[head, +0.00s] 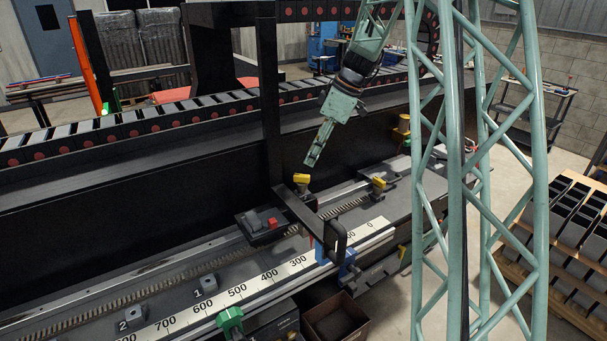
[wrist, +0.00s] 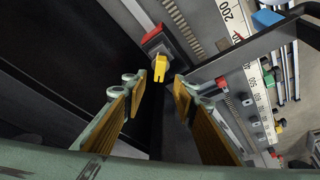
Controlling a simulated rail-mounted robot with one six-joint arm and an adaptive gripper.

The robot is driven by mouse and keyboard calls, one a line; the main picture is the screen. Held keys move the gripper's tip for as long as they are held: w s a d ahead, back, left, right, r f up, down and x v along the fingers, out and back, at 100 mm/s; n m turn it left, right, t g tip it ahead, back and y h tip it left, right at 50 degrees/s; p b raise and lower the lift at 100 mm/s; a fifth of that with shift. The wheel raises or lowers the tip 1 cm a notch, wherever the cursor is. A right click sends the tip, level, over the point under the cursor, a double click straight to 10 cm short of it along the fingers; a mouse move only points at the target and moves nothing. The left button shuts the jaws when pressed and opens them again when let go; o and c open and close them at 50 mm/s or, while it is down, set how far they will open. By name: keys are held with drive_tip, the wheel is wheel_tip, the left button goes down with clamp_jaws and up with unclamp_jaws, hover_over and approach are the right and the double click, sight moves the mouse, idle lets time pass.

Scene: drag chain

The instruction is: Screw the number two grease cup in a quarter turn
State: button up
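A small grey block with a dark round top (head: 136,312) sits beside the "2" label on the rail bed at the lower left of the head view. A similar grey block (head: 207,284) sits beside the "1" label. My gripper (head: 310,160) hangs well above the bed, to the right of and far from both blocks, angled down. In the wrist view its two yellow-padded fingers (wrist: 158,85) stand apart with nothing between them. A yellow fitting (wrist: 160,67) shows beyond the fingertips. I cannot tell which small part in the wrist view is the number two cup.
A numbered scale (head: 285,272) runs along the front, with a blue clamp (head: 348,262) and green clamp (head: 230,319). The drag chain (head: 150,125) lies behind.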

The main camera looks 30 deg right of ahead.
sight(303, 175)
drive_tip(key=shift+p+x, duration=0.3)
drive_tip(key=shift+x, duration=4)
drive_tip(key=shift+d, duration=0.1)
drive_tip(key=c, duration=0.8)
